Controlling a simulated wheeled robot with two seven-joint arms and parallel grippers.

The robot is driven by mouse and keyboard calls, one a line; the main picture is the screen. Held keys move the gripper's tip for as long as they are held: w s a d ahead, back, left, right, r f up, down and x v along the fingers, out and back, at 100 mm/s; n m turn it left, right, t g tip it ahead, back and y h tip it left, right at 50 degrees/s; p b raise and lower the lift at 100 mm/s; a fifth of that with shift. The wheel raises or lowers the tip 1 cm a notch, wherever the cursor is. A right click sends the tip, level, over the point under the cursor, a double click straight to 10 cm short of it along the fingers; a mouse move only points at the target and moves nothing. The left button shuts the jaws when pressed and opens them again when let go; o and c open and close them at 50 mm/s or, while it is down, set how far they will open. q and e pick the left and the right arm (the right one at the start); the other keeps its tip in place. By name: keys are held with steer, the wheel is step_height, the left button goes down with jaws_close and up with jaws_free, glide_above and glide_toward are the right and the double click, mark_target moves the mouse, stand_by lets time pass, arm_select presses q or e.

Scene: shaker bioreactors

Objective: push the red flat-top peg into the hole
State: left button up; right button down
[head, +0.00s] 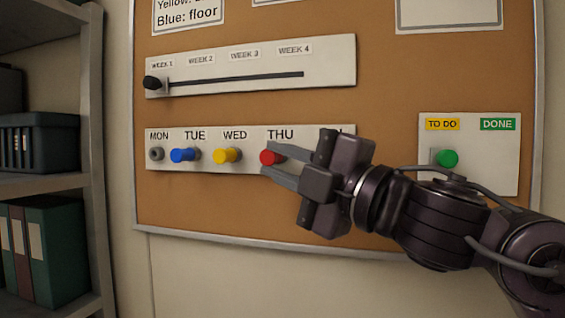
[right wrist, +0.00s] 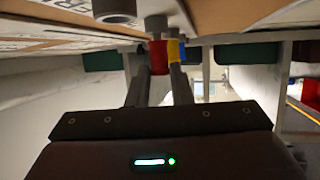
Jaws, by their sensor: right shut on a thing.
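The red peg (head: 268,157) is under the THU label on the white weekday strip (head: 330,134). My right gripper (head: 272,163) is shut on it, coming from the right with a finger on either side. In the right wrist view the red peg (right wrist: 158,58) sits between the fingertips, its board-side end lined up with a grey collar (right wrist: 156,26). I cannot tell how deep it sits. A grey ring with an open hole (right wrist: 115,12) shows nearer the wrist camera. Another grey hole (head: 156,154) under MON has no coloured peg. My left gripper is out of view.
A blue peg (head: 183,155) under TUE and a yellow peg (head: 227,155) under WED stand left of the gripper. Above are a slider panel (head: 330,62) and its black knob (head: 152,83). A green knob (head: 446,158) is right. Shelves (head: 95,150) stand far left.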

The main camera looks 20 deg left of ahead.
steer(key=shift+w, duration=0.35)
steer(key=c, duration=1.2)
jaws_free()
steer(key=shift+s+d+f, duration=0.1)
steer(key=shift+d+f, duration=0.05)
steer(key=shift+d, duration=0.1)
steer(key=b+v, duration=0.3)
steer(key=v, duration=0.4)
steer(key=shift+b, duration=0.3)
